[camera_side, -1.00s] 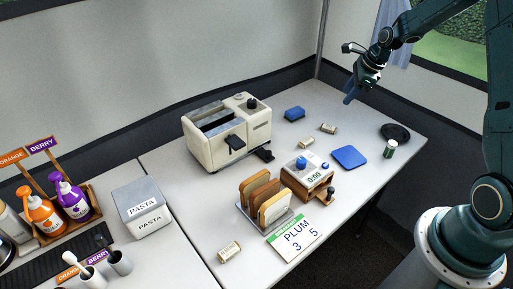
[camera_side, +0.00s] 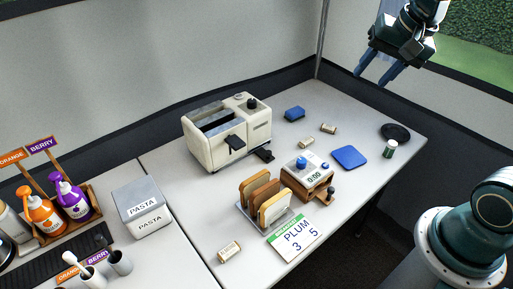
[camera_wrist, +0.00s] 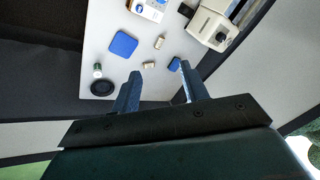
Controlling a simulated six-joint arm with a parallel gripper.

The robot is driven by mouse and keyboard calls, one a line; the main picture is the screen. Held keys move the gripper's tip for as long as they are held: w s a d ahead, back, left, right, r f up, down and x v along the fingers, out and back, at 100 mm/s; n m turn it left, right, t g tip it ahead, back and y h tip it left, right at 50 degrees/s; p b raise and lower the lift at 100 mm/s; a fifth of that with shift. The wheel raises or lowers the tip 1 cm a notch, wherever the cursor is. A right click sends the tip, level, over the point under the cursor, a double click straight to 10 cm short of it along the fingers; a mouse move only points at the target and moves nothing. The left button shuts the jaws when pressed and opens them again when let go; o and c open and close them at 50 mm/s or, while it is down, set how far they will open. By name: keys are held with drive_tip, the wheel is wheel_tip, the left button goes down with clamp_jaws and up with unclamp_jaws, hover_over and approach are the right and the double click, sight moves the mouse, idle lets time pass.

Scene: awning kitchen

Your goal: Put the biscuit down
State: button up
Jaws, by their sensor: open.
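My gripper (camera_side: 371,80) is open and empty, raised above the far right part of the table. Its two blue fingers also show spread apart in the wrist view (camera_wrist: 160,69). Nothing is between them. No item is clearly marked as the biscuit. Small beige wrapped pieces lie on the table: one (camera_side: 328,128) behind the blue pad, one (camera_side: 307,143) nearer the timer, and one (camera_side: 230,251) at the front. The wrist view shows two of them, one (camera_wrist: 159,43) and another (camera_wrist: 149,65), beyond the fingertips. A flat blue pad (camera_side: 349,157) lies bare on the table.
A cream toaster (camera_side: 228,135) stands at the back.

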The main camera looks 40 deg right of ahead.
drive_tip(key=s+a+n, duration=0.2)
drive_tip(key=s+n, duration=0.3)
drive_tip(key=s, duration=0.1)
drive_tip(key=s+a+n+t, duration=0.1)
drive_tip(key=s+a+n, duration=0.1)
drive_tip(key=s+n, duration=0.3)
drive_tip(key=shift+s+a+r, duration=0.25)
drive_tip(key=shift+s+r, duration=0.1)
drive_tip(key=shift+s, duration=0.7)
